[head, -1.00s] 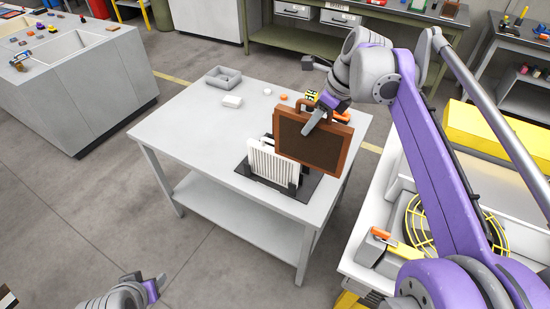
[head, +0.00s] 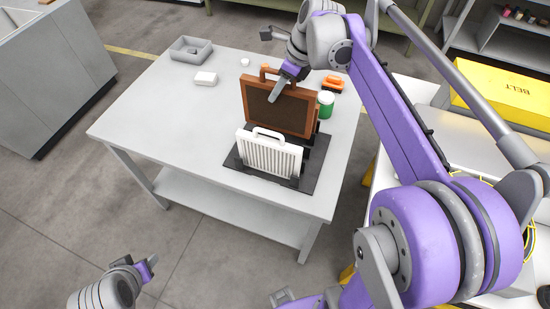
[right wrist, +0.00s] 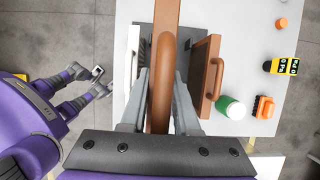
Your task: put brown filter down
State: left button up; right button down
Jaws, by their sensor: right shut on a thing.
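The brown filter (head: 279,108) is a brown-framed dark panel with a handle on top. My right gripper (head: 281,84) is shut on its handle, which shows between the fingers (right wrist: 160,100) in the right wrist view. The filter hangs upright just behind the white filter (head: 268,156), over the dark rack (head: 240,165). I cannot tell whether its bottom edge touches the rack. In the right wrist view another brown panel with a handle (right wrist: 205,75) stands beside the held one, on the side away from the white filter. My left gripper (head: 149,266) is empty, its fingers apart, off the table.
A green can (head: 325,104) and an orange object (head: 334,83) stand close behind the rack. A grey tray (head: 190,48) and a white block (head: 205,78) lie at the back left. The table's left part (head: 150,120) is clear.

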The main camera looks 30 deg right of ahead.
jog(key=b, duration=0.2)
send_over(276, 129)
jog(key=f, duration=0.5)
jog(key=shift+w+d, duration=0.2)
jog(key=shift+d, duration=0.15)
jog(key=f, duration=0.3)
jog(key=w+f, duration=0.1)
jog(key=f, duration=0.1)
jog(key=shift+f, duration=2.85)
pick_arm(q)
jog(key=f, duration=0.2)
jog(key=s+f, duration=0.1)
jog(key=f, duration=0.1)
pick_arm(e)
jog(key=shift+f, duration=0.2)
jog(key=c, duration=0.6)
grip_release()
jog(key=shift+r, duration=0.1)
jog(key=shift+c, duration=0.2)
